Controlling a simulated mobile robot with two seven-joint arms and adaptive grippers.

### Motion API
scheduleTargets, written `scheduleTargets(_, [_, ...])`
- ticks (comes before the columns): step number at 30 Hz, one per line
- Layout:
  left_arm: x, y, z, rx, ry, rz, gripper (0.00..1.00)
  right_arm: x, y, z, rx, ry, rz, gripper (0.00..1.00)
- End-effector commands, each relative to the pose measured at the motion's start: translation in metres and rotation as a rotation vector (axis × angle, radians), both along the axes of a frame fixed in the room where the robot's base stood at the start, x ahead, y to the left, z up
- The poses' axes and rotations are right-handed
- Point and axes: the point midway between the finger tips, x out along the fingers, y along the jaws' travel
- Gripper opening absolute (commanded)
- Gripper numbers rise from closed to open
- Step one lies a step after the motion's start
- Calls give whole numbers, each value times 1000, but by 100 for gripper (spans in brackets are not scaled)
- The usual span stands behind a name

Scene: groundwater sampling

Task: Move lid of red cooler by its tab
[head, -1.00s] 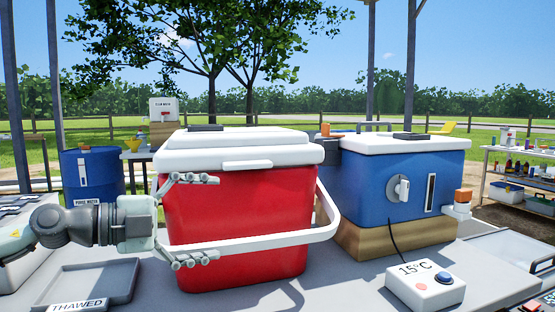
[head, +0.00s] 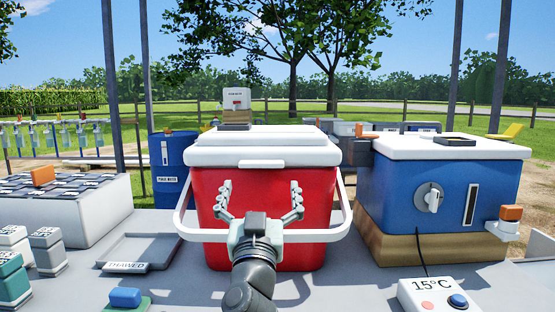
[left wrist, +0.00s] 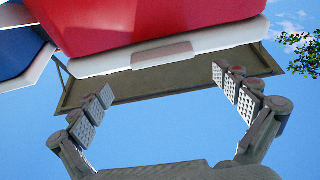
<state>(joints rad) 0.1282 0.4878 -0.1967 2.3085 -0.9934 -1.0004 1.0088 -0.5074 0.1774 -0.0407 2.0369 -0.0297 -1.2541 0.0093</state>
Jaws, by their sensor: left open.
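The red cooler (head: 322,200) stands on the table with its white lid (head: 262,143) on top. A white tab (head: 262,163) sits at the middle of the lid's front edge. The white carry handle (head: 344,215) hangs across the cooler's front. My left gripper (head: 261,190) is open and empty in front of the cooler, below the tab. Its fingers are spread either side of the tab's line, and it hides part of the handle. In the left wrist view the picture is inverted; the tab (left wrist: 161,55) shows beyond the open fingers (left wrist: 160,108), apart from them.
A blue cooler (head: 385,200) on a wooden base stands close on the right, with a temperature box (head: 438,295) before it. A grey tray (head: 150,249) marked THAWED lies at left. A white box with dark panels (head: 60,215) and bottles (head: 47,250) stand further left.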

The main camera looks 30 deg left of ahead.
Motion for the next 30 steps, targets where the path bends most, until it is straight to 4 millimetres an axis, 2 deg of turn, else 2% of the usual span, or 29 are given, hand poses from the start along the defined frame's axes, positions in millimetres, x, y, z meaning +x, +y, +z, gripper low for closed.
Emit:
scheduleTargets(5, [3, 3, 3, -10, -4, 8, 100, -2, -1, -4, 1, 10, -2, 40])
scheduleTargets(19, [55, 35, 29, -7, -3, 8, 100, -6, 2, -47, 25, 30, -2, 40])
scheduleTargets(30, [61, 39, 30, -9, -3, 6, 100, -8, 2, -53, 28, 30, -2, 40])
